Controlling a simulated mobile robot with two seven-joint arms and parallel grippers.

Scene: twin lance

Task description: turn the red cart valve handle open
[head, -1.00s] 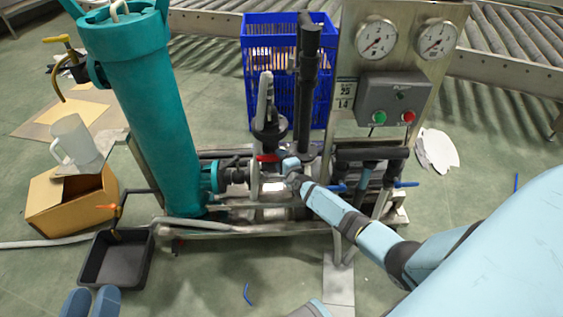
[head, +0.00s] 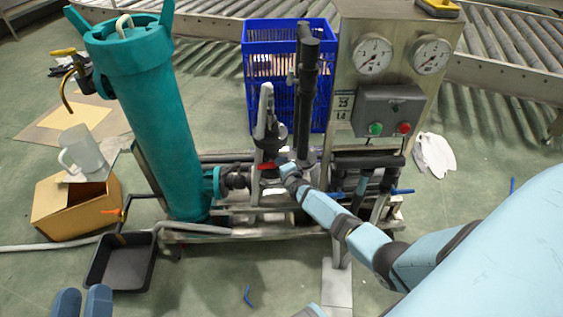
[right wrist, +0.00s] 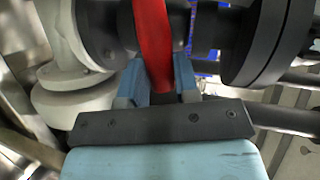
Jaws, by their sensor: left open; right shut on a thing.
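The red valve handle (head: 268,166) sits on the dark pipework of the cart, right of the teal cylinder (head: 158,125). In the right wrist view the red handle (right wrist: 154,45) runs down between the two blue fingers. My right gripper (right wrist: 158,80) is shut on its end; in the head view the gripper (head: 287,170) reaches the handle from the right, partly hiding it. My left gripper (head: 82,302) is at the bottom left edge, its two blue fingers apart and empty, far from the valve.
A panel with two gauges (head: 372,57) stands right of the valve, and a blue crate (head: 258,85) behind it. A black tray (head: 118,262) and a cardboard box (head: 75,205) lie on the floor at left. Blue handles (head: 402,191) stick out near my right arm. Front floor is mostly clear.

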